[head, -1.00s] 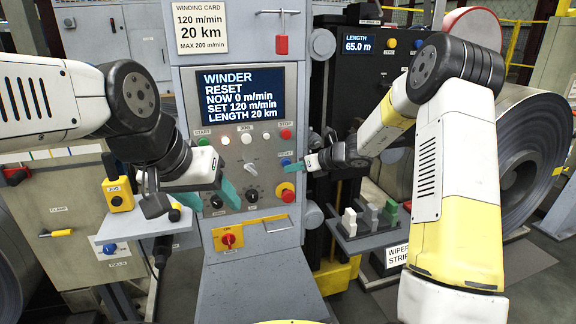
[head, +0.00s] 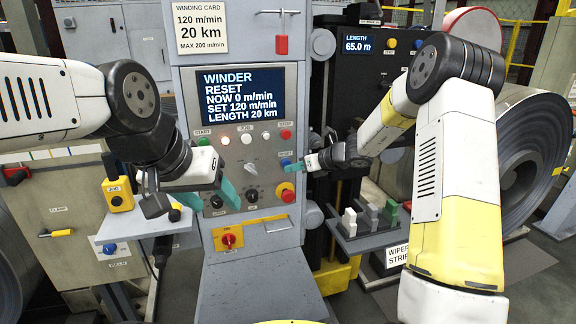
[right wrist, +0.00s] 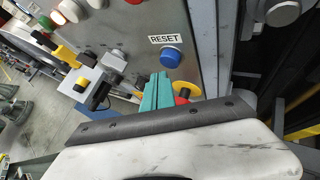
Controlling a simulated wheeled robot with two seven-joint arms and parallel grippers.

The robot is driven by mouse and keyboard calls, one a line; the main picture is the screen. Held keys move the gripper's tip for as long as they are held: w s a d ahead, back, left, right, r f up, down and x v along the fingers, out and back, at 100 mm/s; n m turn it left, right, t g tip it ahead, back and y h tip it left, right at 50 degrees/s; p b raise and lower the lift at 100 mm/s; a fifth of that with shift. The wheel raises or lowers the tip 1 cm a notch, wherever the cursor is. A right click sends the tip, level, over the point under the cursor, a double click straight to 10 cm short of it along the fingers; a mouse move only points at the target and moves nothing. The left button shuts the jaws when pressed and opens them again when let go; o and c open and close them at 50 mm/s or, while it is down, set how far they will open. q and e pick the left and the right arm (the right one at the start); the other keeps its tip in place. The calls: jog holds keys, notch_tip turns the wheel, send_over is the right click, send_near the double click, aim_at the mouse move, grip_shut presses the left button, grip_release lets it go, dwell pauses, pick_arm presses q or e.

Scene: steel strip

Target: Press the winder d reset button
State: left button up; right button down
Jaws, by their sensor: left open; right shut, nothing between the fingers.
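The blue reset button (head: 285,162) is on the right side of the winder's grey panel (head: 268,180). In the right wrist view the blue button (right wrist: 171,57) sits under a RESET label (right wrist: 167,39). My right gripper (head: 293,167) is shut and empty, its teal fingertips close by the button. In the right wrist view its fingertips (right wrist: 158,78) lie just below the button; I cannot tell if they touch the panel. The winder screen (head: 240,95) reads WINDER RESET, NOW 0 m/min, SET 120 m/min, LENGTH 20 km. My left gripper (head: 208,196) is open and empty before the panel's lower left.
A red emergency knob on a yellow base (head: 287,192) is just below the reset button. A red button (head: 285,134) is above it. A selector (head: 251,168) is to its left. A shelf with small blocks (head: 365,238) stands at right, a yellow JOG box (head: 117,194) at left.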

dwell(0.5)
jog(key=shift+w+a, duration=0.1)
jog(key=shift+w, duration=0.3)
jog(key=shift+w+a, duration=0.2)
jog(key=shift+w, duration=0.4)
dwell(0.7)
jog(key=shift+s+d, duration=0.15)
jog(key=shift+s, duration=0.35)
jog(key=shift+s+d, duration=0.15)
jog(key=shift+s, duration=0.35)
jog(key=shift+s+d, duration=0.25)
jog(key=shift+s, duration=0.55)
jog(key=shift+s+d, duration=0.3)
jog(key=shift+s, duration=0.5)
jog(key=shift+s+d, duration=0.25)
jog(key=shift+s, duration=0.55)
